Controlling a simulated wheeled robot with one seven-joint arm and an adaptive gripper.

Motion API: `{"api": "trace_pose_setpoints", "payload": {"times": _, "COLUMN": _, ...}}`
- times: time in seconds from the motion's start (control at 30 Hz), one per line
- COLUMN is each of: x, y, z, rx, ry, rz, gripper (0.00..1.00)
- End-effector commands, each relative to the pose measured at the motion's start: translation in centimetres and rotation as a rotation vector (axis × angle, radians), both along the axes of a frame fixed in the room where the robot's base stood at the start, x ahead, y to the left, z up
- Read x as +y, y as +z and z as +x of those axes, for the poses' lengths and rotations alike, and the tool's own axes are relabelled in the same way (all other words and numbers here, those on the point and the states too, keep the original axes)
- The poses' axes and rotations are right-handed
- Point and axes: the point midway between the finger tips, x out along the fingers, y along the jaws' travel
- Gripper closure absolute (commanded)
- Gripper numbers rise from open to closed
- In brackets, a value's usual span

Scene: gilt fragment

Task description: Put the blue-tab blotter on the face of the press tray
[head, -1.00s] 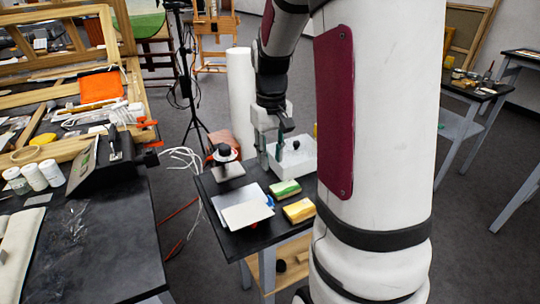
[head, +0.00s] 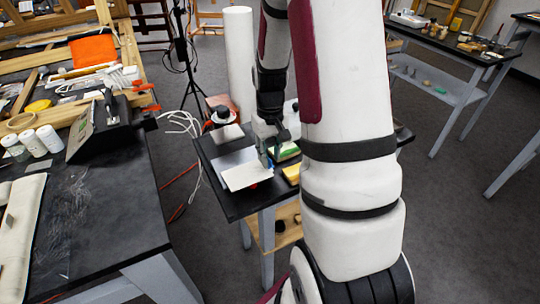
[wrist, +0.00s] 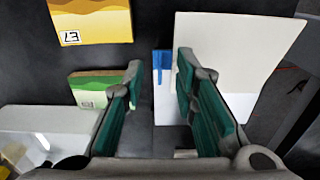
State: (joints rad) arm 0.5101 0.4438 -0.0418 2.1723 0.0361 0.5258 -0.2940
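A cream sheet (head: 247,176) lies on the small dark table, and it also shows in the wrist view (wrist: 240,45). A paler sheet (wrist: 168,105) is partly beneath it. A blue tab (wrist: 162,63) shows at the left edge of these sheets; I cannot tell which sheet bears it. My gripper (wrist: 160,68) is open and points down at the table, its fingers on either side of the blue tab, with nothing held. In the head view my gripper (head: 267,158) is at the sheets' right end. I cannot surely pick out the press tray; a black slanted stand (head: 100,130) is on the left bench.
A green sponge-like block (wrist: 98,88) and a yellow block (wrist: 92,20) lie left of my gripper in the wrist view. A white tub (wrist: 45,120) is beside them.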

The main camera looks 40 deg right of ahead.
Motion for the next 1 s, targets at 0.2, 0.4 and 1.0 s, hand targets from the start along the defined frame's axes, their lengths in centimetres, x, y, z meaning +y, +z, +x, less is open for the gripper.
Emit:
{"api": "trace_pose_setpoints", "payload": {"times": 0.2, "x": 0.02, "y": -0.8, "z": -0.03, "rx": 0.0, "ry": 0.0, "rz": 0.0, "gripper": 0.73}}
{"api": "trace_pose_setpoints", "payload": {"times": 0.4, "x": 0.02, "y": -0.8, "z": -0.03, "rx": 0.0, "ry": 0.0, "rz": 0.0, "gripper": 0.73}}
{"api": "trace_pose_setpoints", "payload": {"times": 1.0, "x": 0.03, "y": -0.79, "z": 0.2, "rx": 0.0, "ry": 0.0, "rz": 0.0, "gripper": 1.0}}
